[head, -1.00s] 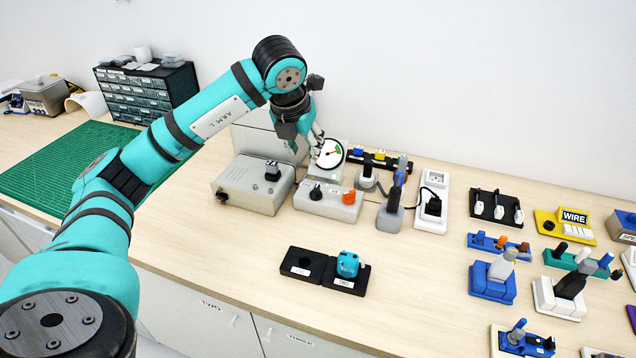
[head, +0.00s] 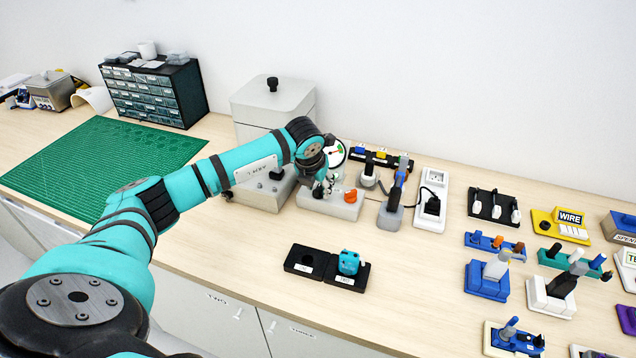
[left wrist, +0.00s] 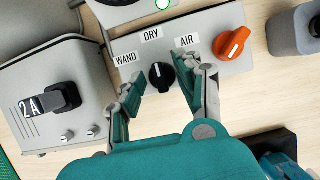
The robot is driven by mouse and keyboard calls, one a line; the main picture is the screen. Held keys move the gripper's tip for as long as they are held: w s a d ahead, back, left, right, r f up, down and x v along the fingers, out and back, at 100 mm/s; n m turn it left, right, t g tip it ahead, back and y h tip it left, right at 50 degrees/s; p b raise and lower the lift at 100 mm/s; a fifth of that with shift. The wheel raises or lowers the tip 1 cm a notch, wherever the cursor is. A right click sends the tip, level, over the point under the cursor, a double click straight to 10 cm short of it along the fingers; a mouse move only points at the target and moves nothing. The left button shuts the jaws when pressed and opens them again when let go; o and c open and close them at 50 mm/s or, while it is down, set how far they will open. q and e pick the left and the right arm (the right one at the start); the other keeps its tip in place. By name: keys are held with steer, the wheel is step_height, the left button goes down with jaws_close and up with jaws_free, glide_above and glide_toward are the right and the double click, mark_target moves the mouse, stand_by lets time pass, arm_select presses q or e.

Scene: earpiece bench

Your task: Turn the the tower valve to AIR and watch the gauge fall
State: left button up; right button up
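The tower valve is a black knob (left wrist: 161,75) on a grey box (left wrist: 235,62) with labels WAND, DRY and AIR. Its white mark points up, roughly toward DRY. My left gripper (left wrist: 163,78) is open, with one finger on each side of the knob and visible gaps. In the head view my left gripper (head: 322,186) is low over the same box (head: 340,208) and hides most of the knob. The round white gauge (head: 336,152) stands behind, partly covered by my arm; its reading is too small to tell. My right gripper is not in view.
An orange knob (left wrist: 231,43) is close to the right finger. A grey box with a black 2A switch (left wrist: 49,100) is at left. A soldering-iron-like tool in a grey stand (head: 392,205) is to the right.

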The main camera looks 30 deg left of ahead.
arm_select(q)
steer(key=c, duration=0.7)
jaws_close()
steer(key=shift+s, duration=0.1)
